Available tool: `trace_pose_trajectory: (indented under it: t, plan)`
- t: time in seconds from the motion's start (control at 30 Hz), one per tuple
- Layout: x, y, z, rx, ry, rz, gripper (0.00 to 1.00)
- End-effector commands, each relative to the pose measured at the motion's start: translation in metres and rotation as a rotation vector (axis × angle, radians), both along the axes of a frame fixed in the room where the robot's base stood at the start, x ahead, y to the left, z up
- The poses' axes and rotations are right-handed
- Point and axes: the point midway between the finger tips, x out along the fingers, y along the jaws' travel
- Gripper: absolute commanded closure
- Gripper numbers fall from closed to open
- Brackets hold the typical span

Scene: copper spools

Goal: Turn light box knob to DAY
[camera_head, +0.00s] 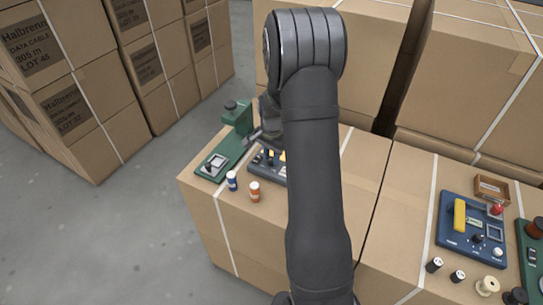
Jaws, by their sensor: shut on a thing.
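My gripper (254,136) is partly hidden behind my arm, low over the left carton top. It is shut on a small part, apparently a knob, but the grip itself is too small and covered to make out. A dark box (256,172) with yellow and blue parts sits just below the gripper and runs behind my arm; it may be the light box. Its right side is hidden. No DAY label or knob pointer can be read. A green device (239,117) with an upright post and a black top stands directly left of the gripper.
A blue-capped bottle (232,181) and an orange one (254,192) stand in front of the dark box. At right are a blue panel (452,246), a small brown box (491,188) and several spools (488,285). Tall cartons (460,75) stand behind.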

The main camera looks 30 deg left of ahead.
Motion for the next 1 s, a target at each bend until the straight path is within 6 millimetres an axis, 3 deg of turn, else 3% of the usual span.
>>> trace_pose_trajectory:
  t: [0.37,1.0]
  plan:
    - [0.0003,0.0000,0.0007,0.001,-0.001,0.233,0.98]
    - [0.0005,0.0002,0.0010,0.001,-0.002,0.842,0.98]
